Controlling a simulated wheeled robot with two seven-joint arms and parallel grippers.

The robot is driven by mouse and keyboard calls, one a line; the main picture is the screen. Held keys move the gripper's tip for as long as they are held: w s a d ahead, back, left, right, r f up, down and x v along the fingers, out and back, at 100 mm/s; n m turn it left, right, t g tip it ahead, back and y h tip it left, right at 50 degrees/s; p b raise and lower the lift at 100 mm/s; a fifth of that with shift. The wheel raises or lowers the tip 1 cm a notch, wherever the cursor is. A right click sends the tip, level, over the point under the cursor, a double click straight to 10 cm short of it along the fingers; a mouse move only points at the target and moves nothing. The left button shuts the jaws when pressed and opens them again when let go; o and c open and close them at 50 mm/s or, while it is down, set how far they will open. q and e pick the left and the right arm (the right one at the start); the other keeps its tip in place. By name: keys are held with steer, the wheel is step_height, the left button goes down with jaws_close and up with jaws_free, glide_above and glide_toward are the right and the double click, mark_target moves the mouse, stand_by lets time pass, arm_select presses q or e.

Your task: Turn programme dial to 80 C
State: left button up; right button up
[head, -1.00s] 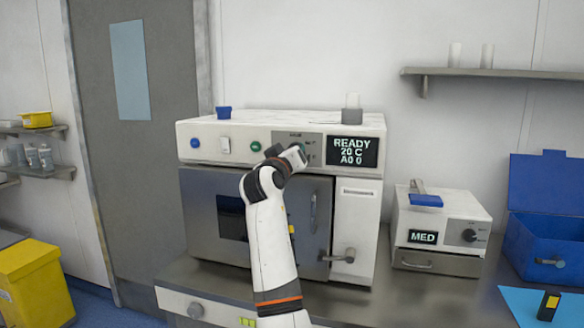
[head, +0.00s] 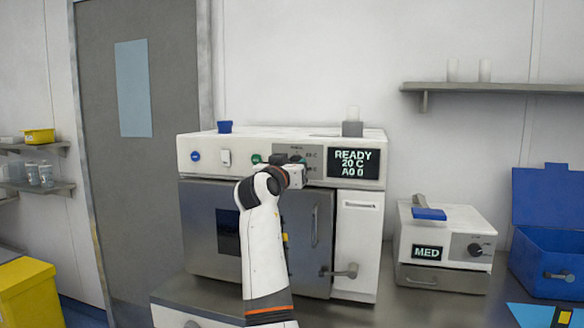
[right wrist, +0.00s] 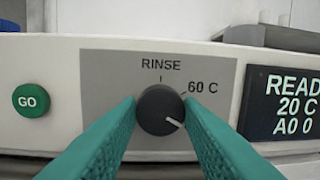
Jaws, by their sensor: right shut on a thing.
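The programme dial (right wrist: 158,109) is a dark round knob on a grey panel (right wrist: 110,68) in the right wrist view. Its white pointer line points right and slightly down, below the printed 60 C mark. RINSE is printed above it. My right gripper (right wrist: 161,112) has one teal finger on each side of the dial and is shut on it. In the head view my right gripper (head: 290,162) is at the front panel and largely covers the dial. The right finger covers the panel below 60 C in the wrist view. My left gripper is not in view.
The display (head: 353,163) beside the dial reads READY, 20 C, A0 0. A green GO button (right wrist: 31,100) is left of the dial. Below are the washer door (head: 215,225) and a handle (head: 340,271). A smaller MED unit (head: 445,245) and a blue box (head: 550,262) stand to the right.

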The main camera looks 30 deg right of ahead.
steer(key=shift+f, duration=0.1)
steer(key=o, duration=1)
steer(key=b+v, duration=0.3)
steer(key=v, duration=0.9)
steer(key=shift+a, duration=0.1)
